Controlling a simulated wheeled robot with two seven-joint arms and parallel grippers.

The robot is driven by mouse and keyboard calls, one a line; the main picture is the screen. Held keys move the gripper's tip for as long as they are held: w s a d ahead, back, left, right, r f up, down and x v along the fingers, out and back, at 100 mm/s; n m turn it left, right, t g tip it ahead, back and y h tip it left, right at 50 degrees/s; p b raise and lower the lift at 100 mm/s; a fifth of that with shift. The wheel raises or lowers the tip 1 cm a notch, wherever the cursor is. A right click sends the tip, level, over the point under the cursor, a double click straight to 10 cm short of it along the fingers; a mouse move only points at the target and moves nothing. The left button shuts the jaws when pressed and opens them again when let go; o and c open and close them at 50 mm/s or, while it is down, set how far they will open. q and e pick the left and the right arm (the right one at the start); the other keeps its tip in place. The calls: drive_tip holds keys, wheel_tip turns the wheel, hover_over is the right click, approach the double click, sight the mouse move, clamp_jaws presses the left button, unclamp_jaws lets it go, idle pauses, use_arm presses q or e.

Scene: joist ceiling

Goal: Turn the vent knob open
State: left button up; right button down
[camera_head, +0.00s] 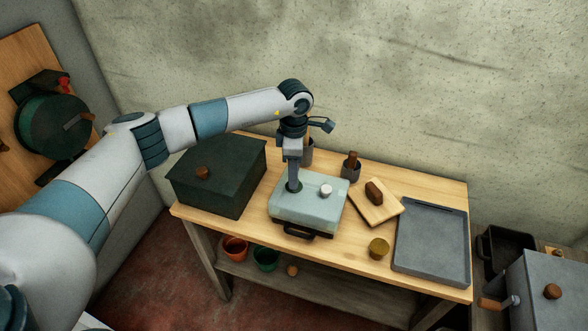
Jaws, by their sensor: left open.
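A pale grey-green case (310,212) with a dark front handle (305,231) sits on the wooden table. A white round knob (326,190) stands on the right part of its lid. My left gripper (294,184) points straight down over the left part of the lid, left of the white knob and apart from it. A small dark green round part (298,189) shows at its fingertips; the fingers hide much of it, and I cannot tell whether they touch it. My left gripper is open. I cannot tell which part is the vent knob. My right gripper is out of view.
A dark lidded box (222,180) stands left of the case. To the right are a cutting board (386,211) with a brown block, a brass tin (378,248) and a grey tray (431,240). A clear strip runs along the table front.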

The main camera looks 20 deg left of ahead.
use_arm(q)
drive_tip(key=shift+f, duration=0.55)
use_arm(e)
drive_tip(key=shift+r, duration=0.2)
use_arm(q)
clamp_jaws()
